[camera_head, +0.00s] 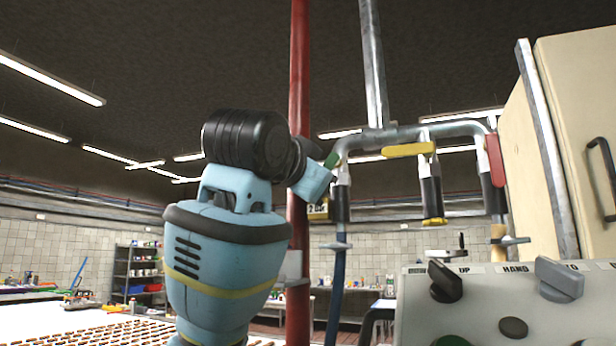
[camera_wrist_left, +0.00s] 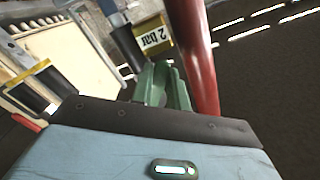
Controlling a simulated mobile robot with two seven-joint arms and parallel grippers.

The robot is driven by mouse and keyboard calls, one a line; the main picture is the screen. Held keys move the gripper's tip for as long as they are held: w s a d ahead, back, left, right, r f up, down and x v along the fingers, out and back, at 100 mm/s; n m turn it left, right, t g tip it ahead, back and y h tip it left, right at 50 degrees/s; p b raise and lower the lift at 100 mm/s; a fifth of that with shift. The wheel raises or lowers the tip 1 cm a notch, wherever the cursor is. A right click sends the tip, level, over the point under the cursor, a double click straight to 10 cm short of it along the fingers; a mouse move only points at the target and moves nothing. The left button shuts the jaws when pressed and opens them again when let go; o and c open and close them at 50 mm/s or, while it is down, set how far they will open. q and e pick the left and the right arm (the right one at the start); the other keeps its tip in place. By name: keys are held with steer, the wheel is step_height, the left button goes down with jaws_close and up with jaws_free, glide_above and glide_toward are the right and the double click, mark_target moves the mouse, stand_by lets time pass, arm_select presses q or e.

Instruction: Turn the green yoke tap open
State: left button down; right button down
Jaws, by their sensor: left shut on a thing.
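The green tap handle (camera_head: 332,159) shows as a small green piece at the left branch of the grey pipe yoke (camera_head: 405,134). My left gripper (camera_head: 325,168) reaches it from the left and is shut on it, its light-blue body covering part of the handle. In the left wrist view, green shapes (camera_wrist_left: 160,84) stand just beyond the gripper's dark edge, beside the red pipe. I cannot clearly part fingers from handle there. My right gripper is not in view.
A red vertical pipe (camera_head: 299,80) runs close behind my left wrist. Yellow (camera_head: 408,150) and red (camera_head: 495,160) handles sit on the other branches. A "2 bar" sign (camera_wrist_left: 155,38) hangs nearby. A control panel (camera_head: 480,310) and beige cabinet (camera_head: 580,120) stand right.

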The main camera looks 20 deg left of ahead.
arm_select(q)
steer(key=d+n, duration=0.1)
steer(key=n, duration=0.1)
steer(key=d+n, duration=0.1)
steer(key=n, duration=0.1)
steer(key=shift+f, duration=0.4)
steer(key=shift+d+n, duration=0.25)
steer(key=shift+n, duration=0.5)
steer(key=shift+d+n, duration=0.2)
steer(key=shift+n, duration=0.55)
steer(key=c, duration=1.4)
jaws_free()
steer(key=shift+o, duration=0.2)
steer(key=s, duration=0.7)
steer(key=shift+s+d, duration=0.3)
steer(key=shift+s, duration=0.05)
steer(key=shift+f, duration=0.1)
